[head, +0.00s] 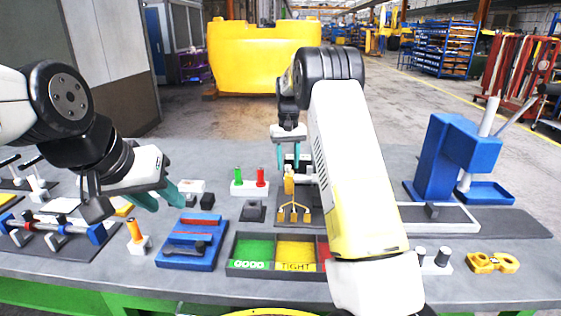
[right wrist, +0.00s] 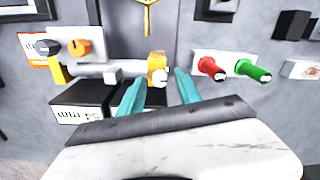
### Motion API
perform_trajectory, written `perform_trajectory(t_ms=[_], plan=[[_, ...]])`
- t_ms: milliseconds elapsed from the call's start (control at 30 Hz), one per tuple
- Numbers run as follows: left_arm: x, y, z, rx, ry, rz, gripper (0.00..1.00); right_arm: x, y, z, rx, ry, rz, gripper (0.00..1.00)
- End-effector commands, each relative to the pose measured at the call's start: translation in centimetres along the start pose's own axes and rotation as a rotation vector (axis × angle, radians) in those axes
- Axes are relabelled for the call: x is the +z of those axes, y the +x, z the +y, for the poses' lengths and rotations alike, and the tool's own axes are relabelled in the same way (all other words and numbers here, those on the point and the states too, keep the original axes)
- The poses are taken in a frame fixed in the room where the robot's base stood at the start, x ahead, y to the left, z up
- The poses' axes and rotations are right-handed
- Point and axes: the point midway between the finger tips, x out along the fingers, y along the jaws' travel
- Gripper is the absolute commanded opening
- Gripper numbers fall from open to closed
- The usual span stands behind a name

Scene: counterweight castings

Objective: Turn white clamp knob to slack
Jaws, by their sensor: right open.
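The white clamp knob (right wrist: 160,79) shows in the right wrist view, on the front of a yellow clamp block (right wrist: 156,62) at the end of a grey bar. In the head view the yellow block (head: 289,181) stands below my right gripper (head: 288,138); I cannot make out the knob there. My right gripper is open, and in the right wrist view its teal fingertips (right wrist: 160,82) appear on either side of the knob. I cannot tell whether they touch it. My left gripper (head: 161,197) is open and empty above the left side of the bench.
A holder with red and green handles (right wrist: 225,68) stands beside the clamp. A green, yellow and red sorting tray (head: 232,266) lies in front.

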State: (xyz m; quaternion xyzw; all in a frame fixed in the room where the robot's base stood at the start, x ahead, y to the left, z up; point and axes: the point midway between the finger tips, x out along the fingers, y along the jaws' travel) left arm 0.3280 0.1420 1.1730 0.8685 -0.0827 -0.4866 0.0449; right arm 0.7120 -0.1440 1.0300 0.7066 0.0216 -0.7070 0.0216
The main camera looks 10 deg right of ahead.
Motion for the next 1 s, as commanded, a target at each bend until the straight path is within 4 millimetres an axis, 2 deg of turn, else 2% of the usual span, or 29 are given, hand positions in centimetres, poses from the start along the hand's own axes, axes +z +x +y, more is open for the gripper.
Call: perform_trajectory(t_ms=[267,467,500,767,1000], plan=[[0.00,0.00,0.00,0.000,0.000,0.000,0.36,0.00,0.18,0.02,0.000,0.000,0.000,0.41],[0.00,0.00,0.00,0.000,0.000,0.000,0.36,0.00,0.16,0.02,0.000,0.000,0.001,0.02],[0.00,0.00,0.00,0.000,0.000,0.000,0.36,0.00,0.15,0.02,0.000,0.000,0.001,0.00],[0.00,0.00,0.00,0.000,0.000,0.000,0.36,0.00,0.13,0.04,0.000,-0.009,0.001,0.00],[0.00,0.00,0.00,0.000,0.000,0.000,0.36,0.00,0.13,0.06,-0.001,-0.093,0.001,0.00]])
